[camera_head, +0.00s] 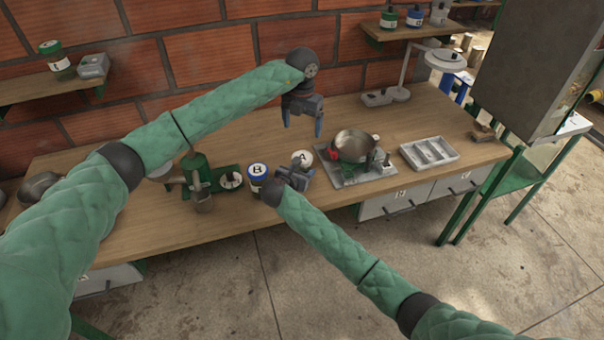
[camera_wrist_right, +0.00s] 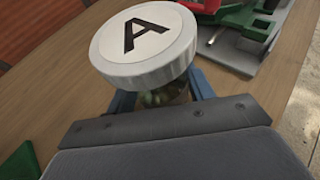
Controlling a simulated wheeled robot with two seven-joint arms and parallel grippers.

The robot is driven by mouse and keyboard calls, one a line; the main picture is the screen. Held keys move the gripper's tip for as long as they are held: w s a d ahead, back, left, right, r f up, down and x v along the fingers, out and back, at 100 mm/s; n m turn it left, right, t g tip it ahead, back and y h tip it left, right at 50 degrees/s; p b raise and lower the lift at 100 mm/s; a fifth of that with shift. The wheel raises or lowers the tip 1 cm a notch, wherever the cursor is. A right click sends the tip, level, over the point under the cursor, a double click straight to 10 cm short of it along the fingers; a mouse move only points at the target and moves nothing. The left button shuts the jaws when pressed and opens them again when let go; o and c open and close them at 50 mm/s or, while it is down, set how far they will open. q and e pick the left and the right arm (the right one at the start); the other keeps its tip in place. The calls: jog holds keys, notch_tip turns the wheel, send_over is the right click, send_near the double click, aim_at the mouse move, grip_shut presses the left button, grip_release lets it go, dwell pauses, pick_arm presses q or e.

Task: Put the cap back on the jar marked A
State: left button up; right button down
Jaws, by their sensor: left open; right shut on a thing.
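The jar marked A (camera_wrist_right: 163,97) is a small glass jar with something greenish inside. Its white cap (camera_head: 303,157) with a black A is on top of it in both views (camera_wrist_right: 145,45). I cannot tell whether the cap is fully seated. My right gripper (camera_head: 296,174) is shut on the jar, and its blue fingers show on both sides just below the cap in the right wrist view. My left gripper (camera_head: 303,125) is open and empty, pointing down, above the cap in the head picture and apart from it.
A blue jar B (camera_head: 257,182) stands just left of jar A. A green hand device (camera_head: 197,180) is further left. A metal bowl on a scale-like stand (camera_head: 354,146) is close on the right, then a grey divided tray (camera_head: 428,152). The wooden bench (camera_head: 225,222) is clear in front.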

jog(key=shift+c, duration=2.4)
grip_release()
jog(key=shift+f, duration=0.1)
jog(key=shift+s+a+b, duration=0.25)
jog(key=shift+s+b, duration=0.05)
jog(key=shift+s, duration=0.15)
jog(key=b+v, duration=0.2)
jog(key=v, duration=0.3)
jog(key=shift+s+a, duration=0.15)
jog(key=shift+s, duration=0.05)
jog(key=shift+s+a+r+b, duration=0.15)
jog(key=shift+s+r+b, duration=0.15)
jog(key=shift+s+r, duration=0.2)
